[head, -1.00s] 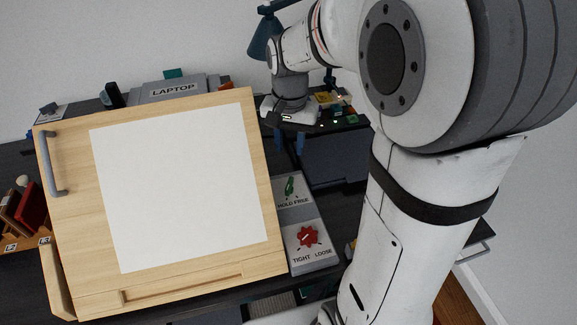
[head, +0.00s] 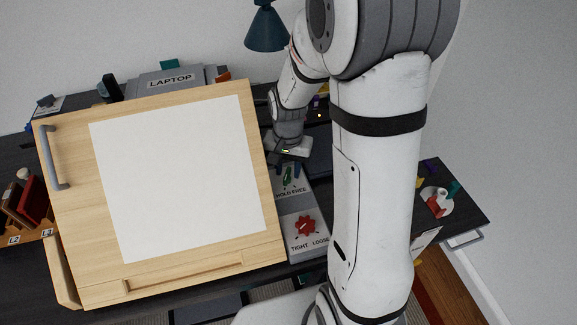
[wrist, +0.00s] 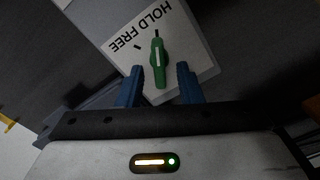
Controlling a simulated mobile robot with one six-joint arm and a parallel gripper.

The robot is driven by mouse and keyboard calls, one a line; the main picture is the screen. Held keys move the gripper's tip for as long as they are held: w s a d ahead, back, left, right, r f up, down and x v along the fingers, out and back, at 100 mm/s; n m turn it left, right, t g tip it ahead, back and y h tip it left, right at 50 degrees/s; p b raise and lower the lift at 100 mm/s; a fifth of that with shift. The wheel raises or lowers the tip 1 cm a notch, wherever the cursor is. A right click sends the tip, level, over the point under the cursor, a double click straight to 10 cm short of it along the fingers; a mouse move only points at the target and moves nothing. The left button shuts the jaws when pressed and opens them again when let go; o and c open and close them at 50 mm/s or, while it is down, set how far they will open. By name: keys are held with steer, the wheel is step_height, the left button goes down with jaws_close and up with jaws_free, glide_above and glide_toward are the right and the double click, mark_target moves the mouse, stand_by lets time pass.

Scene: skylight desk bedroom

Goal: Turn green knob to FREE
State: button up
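The green knob (head: 288,176) sits on a light plate marked HOLD FREE, right of the wooden board. In the wrist view the green knob (wrist: 160,70) is elongated with a white line along it. The line points at a dark tick on the HOLD side; another tick lies toward FREE. My gripper (wrist: 159,67) is open, one blue finger on each side of the knob's near end, with gaps showing on both sides. In the head view my gripper (head: 288,165) is over the plate's upper part; whether its fingers are level with the knob is unclear.
A red knob (head: 304,226) marked TIGHT LOOSE sits just below the green one. The tilted wooden board (head: 262,190) with a white sheet stands close on the left. A lamp (head: 266,30) and a LAPTOP-labelled stand (head: 190,78) are behind.

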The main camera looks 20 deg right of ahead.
jaws_close()
steer(key=shift+n, duration=0.4)
steer(key=shift+a+n+b, duration=0.1)
steer(key=shift+n+b, duration=0.6)
steer(key=shift+n, duration=0.3)
steer(key=n+b, duration=0.1)
steer(key=n, duration=0.2)
steer(key=shift+w+a+n, duration=0.1)
steer(key=shift+a+n, duration=0.05)
steer(key=shift+n, duration=0.15)
steer(key=n, duration=0.1)
steer(key=n+b, duration=0.1)
steer(key=n, duration=0.1)
steer(key=n+b, duration=0.1)
steer(key=n, duration=0.1)
steer(key=shift+a, duration=0.25)
steer(key=shift+r+n, duration=0.1)
steer(key=shift+n, duration=0.3)
jaws_free()
